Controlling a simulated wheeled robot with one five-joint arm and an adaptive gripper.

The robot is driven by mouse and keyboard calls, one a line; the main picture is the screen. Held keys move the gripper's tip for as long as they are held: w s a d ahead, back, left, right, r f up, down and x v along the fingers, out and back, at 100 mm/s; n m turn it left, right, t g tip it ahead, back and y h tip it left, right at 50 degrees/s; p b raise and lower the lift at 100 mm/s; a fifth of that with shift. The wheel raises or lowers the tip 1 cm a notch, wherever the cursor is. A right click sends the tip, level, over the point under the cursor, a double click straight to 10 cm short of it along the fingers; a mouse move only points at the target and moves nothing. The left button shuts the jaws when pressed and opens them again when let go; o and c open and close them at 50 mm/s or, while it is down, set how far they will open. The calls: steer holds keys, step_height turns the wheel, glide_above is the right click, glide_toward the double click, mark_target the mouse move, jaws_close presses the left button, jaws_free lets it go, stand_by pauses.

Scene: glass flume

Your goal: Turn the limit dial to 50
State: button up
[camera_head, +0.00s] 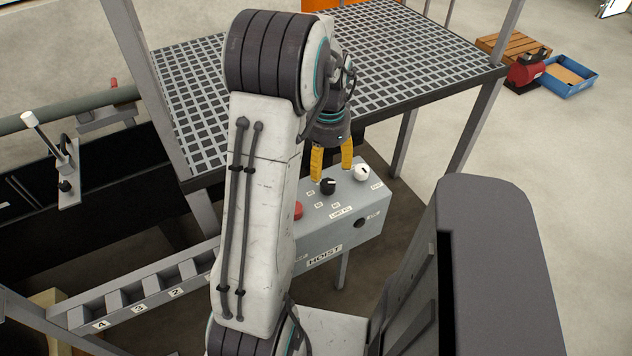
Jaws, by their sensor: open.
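The limit dial, a small black knob (327,186), sits on the sloped top of the grey hoist box (345,232), with small number labels around its left side and a label below it. The numbers are too small to read surely. My gripper (332,178) has two yellow fingers pointing down, spread apart, just above and behind the black knob. I cannot tell whether the fingers touch the knob. A white knob (361,172) is to the right of the dial. A red button (298,210) is to the left, partly hidden by my arm.
A metal grating platform (400,50) with posts stands behind the box. A numbered rack (140,303) is at lower left, and a white-handled lever (55,150) is at left. A blue bin (570,76) and a red object (526,72) lie at far right.

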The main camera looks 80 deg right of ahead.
mark_target(327, 183)
steer(key=m, duration=0.3)
steer(key=shift+s, duration=0.1)
steer(key=shift+f, duration=0.1)
steer(key=shift+m, duration=0.3)
steer(key=shift+f, duration=3.6)
steer(key=shift+c, duration=0.4)
steer(key=c, duration=1.1)
